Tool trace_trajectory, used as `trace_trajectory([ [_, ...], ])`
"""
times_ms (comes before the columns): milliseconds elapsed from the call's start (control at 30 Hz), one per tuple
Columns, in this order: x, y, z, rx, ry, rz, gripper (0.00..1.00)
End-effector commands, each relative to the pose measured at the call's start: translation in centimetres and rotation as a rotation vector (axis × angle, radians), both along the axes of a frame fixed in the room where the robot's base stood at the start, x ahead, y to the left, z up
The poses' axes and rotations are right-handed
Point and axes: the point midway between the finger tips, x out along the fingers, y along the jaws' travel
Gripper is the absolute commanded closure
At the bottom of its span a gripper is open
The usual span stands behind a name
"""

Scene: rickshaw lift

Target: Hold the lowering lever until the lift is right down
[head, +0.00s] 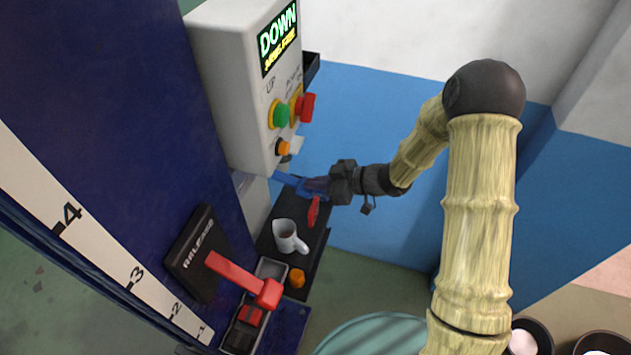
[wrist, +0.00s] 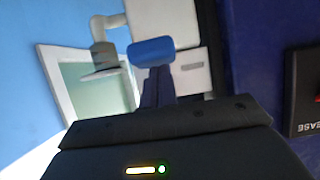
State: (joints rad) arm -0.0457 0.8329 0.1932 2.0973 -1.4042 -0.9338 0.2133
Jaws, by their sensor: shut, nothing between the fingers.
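The lowering lever (head: 240,278) is a red bar with a block-shaped end, on a black plate marked RELEASE (head: 196,254) fixed to the dark blue post. The plate's edge also shows at the right of the wrist view (wrist: 304,92). My gripper (head: 284,179) is shut and empty, with blue fingertips, below the control box and well above the lever, not touching it. Its fingertips (wrist: 151,51) also show in the wrist view. The control box (head: 230,80) has a lit display reading DOWN, with a smaller yellow line I cannot read. The lift platform cannot be made out.
A white scale strip (head: 100,238) numbered 1 to 4 runs along the post (head: 110,110). A black shelf (head: 266,240) holds a white mug (head: 287,237) and an orange item (head: 297,277). A teal round top (head: 375,335) is at the bottom. Open space lies right of the shelf.

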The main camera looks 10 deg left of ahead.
Motion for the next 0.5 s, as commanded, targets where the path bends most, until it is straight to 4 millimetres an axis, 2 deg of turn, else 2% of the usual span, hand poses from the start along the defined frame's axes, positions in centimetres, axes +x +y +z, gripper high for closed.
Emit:
trace_trajectory([
  [300,0.0,-0.1,0.0,0.000,0.000,0.000,1.00],
  [500,-0.1,-1.9,0.8,0.000,-0.003,-0.003,1.00],
])
